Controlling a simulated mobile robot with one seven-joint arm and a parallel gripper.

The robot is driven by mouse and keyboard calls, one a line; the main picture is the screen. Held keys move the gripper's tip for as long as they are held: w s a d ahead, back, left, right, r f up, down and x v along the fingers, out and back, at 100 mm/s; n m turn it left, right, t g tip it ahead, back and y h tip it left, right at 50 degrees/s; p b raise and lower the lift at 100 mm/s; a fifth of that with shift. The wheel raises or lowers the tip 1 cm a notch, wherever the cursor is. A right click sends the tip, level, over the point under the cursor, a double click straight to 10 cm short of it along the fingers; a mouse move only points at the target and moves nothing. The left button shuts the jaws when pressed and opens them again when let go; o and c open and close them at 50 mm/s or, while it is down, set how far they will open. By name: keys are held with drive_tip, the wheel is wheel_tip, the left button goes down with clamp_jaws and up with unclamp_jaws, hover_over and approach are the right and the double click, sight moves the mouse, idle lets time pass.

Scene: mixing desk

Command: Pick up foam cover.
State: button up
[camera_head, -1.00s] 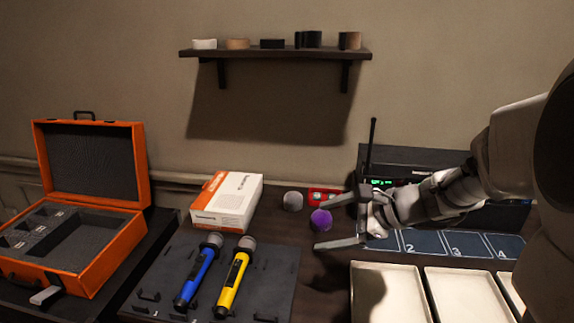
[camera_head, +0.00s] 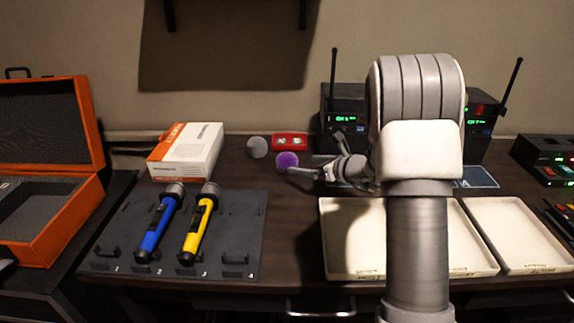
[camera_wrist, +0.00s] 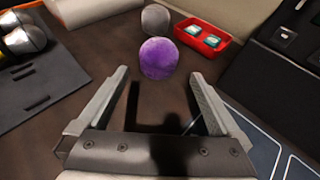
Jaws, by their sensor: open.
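A purple foam cover (camera_head: 287,161) sits on the dark desk, just in front of a grey foam cover (camera_head: 257,147). In the wrist view the purple cover (camera_wrist: 158,58) lies ahead of my gripper (camera_wrist: 160,85), roughly centred between the fingers and beyond their tips. The grey cover (camera_wrist: 155,18) is right behind it. My gripper is open and empty. In the head view my gripper (camera_head: 302,160) is low over the desk, to the right of the purple cover, and partly hidden by my arm.
A red tray (camera_head: 290,142) with small items lies behind the purple cover. A white-orange box (camera_head: 186,152) stands to the left. Blue (camera_head: 159,227) and yellow (camera_head: 199,228) microphones lie on a black holder (camera_head: 240,220). Cream trays (camera_head: 345,240) are in front, black receivers (camera_head: 342,110) behind.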

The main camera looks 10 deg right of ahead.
sight(293, 162)
drive_tip(key=b+x, duration=0.2)
drive_tip(key=x, duration=0.7)
drive_tip(key=shift+w+a, duration=0.1)
drive_tip(key=shift+a, duration=0.1)
drive_tip(key=c, duration=1.2)
